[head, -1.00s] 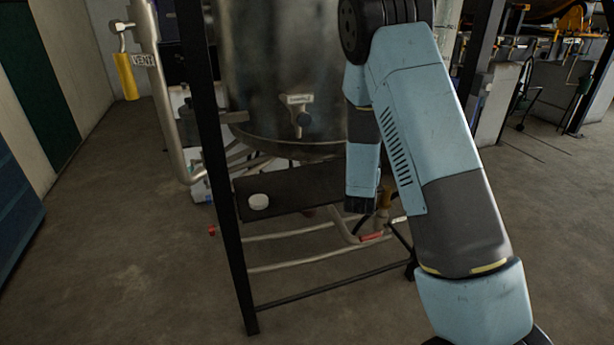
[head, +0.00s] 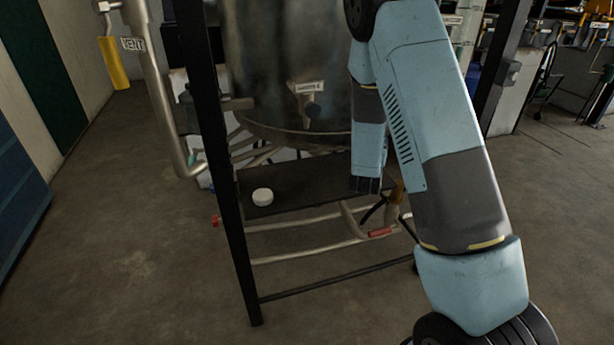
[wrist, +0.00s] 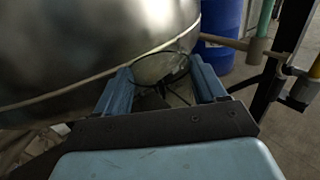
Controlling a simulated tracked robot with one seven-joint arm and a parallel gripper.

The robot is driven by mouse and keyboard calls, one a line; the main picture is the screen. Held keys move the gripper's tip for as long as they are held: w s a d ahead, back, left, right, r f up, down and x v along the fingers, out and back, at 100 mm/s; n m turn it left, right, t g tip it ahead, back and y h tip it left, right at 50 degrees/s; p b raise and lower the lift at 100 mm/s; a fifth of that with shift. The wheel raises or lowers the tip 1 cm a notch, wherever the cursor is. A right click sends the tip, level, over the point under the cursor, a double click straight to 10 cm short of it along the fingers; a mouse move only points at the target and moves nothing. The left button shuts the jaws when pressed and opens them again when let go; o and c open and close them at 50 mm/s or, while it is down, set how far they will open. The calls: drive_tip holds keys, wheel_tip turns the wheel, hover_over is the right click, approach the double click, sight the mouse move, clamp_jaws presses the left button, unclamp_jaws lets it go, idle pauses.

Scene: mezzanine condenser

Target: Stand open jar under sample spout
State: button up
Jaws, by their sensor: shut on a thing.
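In the wrist view my gripper (wrist: 160,85) is shut on a clear glass jar (wrist: 163,69). The jar's round mouth faces the camera with no lid on it. The metal vessel curves close by on the left of the jar. In the head view the sample spout (head: 311,110) sticks out low on the vessel's front, below a small label. A white round lid (head: 262,196) lies on the dark shelf (head: 300,196) under the vessel. My arm hides the gripper and the jar in the head view.
A black frame post (head: 215,170) stands left of the shelf. Pipes with a red-handled valve (head: 381,232) run below it. A blue drum (wrist: 221,22) and a green and tan pipe stand right of the jar in the wrist view. Open floor lies in front.

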drive_tip(key=s+a, duration=0.1)
drive_tip(key=a, duration=0.2)
drive_tip(key=s+a, duration=0.1)
drive_tip(key=a, duration=0.2)
drive_tip(key=s+a, duration=0.2)
drive_tip(key=a, duration=0.1)
drive_tip(key=shift+a+r, duration=0.2)
drive_tip(key=shift+r, duration=0.05)
drive_tip(key=s+a, duration=0.2)
drive_tip(key=a, duration=0.1)
drive_tip(key=s+a, duration=0.4)
drive_tip(key=a, duration=0.1)
drive_tip(key=shift+s+a+r, duration=0.1)
drive_tip(key=shift+s+a, duration=0.25)
drive_tip(key=shift+s, duration=0.05)
drive_tip(key=s+a, duration=0.9)
drive_tip(key=s, duration=0.6)
drive_tip(key=x, duration=1.7)
drive_tip(key=shift+w+d+r, duration=0.2)
drive_tip(key=shift+w+r, duration=0.1)
drive_tip(key=shift+w, duration=0.05)
drive_tip(key=shift+w+d+f, duration=0.1)
drive_tip(key=shift+w+f, duration=0.1)
drive_tip(key=shift+f, duration=1.55)
